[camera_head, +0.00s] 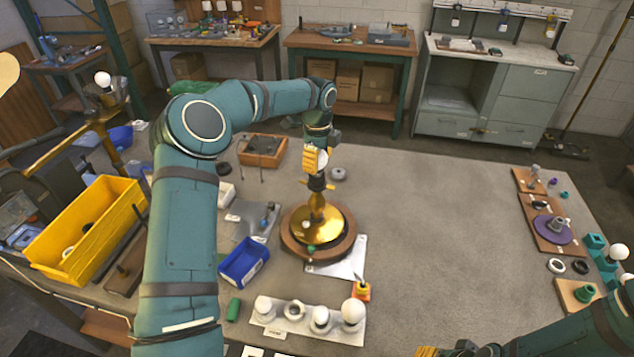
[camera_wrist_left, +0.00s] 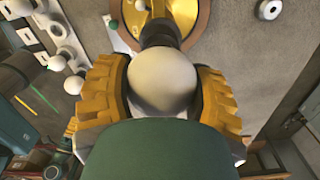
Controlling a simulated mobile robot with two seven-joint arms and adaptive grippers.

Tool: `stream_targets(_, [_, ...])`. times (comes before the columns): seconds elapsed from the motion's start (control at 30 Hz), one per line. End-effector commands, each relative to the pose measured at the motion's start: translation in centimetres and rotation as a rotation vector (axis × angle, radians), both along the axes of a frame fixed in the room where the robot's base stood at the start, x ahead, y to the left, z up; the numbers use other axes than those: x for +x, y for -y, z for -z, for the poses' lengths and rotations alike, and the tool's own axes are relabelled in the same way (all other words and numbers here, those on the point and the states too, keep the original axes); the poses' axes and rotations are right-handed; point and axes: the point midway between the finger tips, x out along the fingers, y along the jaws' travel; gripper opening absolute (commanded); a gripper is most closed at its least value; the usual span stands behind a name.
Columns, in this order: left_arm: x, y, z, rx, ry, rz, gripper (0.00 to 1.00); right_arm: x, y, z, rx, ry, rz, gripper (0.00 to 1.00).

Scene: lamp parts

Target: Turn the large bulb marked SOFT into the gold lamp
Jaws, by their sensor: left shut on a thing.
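The gold lamp (camera_head: 318,226) stands upright on a round wooden base (camera_head: 294,249) near the middle of the table, with a dark socket (camera_head: 317,183) on top. My left gripper (camera_head: 316,161) is directly above the socket, its yellow fingers shut on a white round bulb (camera_wrist_left: 163,82). In the left wrist view the bulb lines up with the dark socket (camera_wrist_left: 160,32) and seems to meet it, but the contact is hidden. No SOFT marking is readable. Only a yellow tip of my right gripper (camera_head: 428,351) shows at the bottom edge, so its opening is hidden.
A white holder (camera_head: 284,327) with several white bulbs lies in front of the lamp. A blue bin (camera_head: 243,261) and a yellow bin (camera_head: 87,232) are on the left. Small parts boards (camera_head: 541,226) line the right edge. The table right of the lamp is clear.

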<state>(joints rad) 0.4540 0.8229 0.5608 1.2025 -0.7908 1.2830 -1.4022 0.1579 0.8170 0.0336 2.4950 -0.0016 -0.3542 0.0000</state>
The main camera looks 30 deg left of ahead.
Motion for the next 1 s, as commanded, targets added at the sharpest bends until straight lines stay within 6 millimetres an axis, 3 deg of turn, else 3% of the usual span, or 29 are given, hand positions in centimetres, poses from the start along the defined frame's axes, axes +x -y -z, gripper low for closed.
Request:
stream_targets(0.23, [-0.1,0.0,-0.1,0.0,-0.004,0.121,0.32,0.0,0.0,-1.3,0.0,0.0,0.0,0.47])
stream_targets(0.6, [-0.2,-0.1,0.2,0.0,-0.003,0.55,0.32,0.0,0.0,-1.0,0.0,0.0,0.0,0.47])
stream_targets(1.0, [-0.2,-0.1,0.2,-0.001,-0.003,0.604,0.32,0.0,0.0,-1.0,0.0,0.0,0.0,0.47])
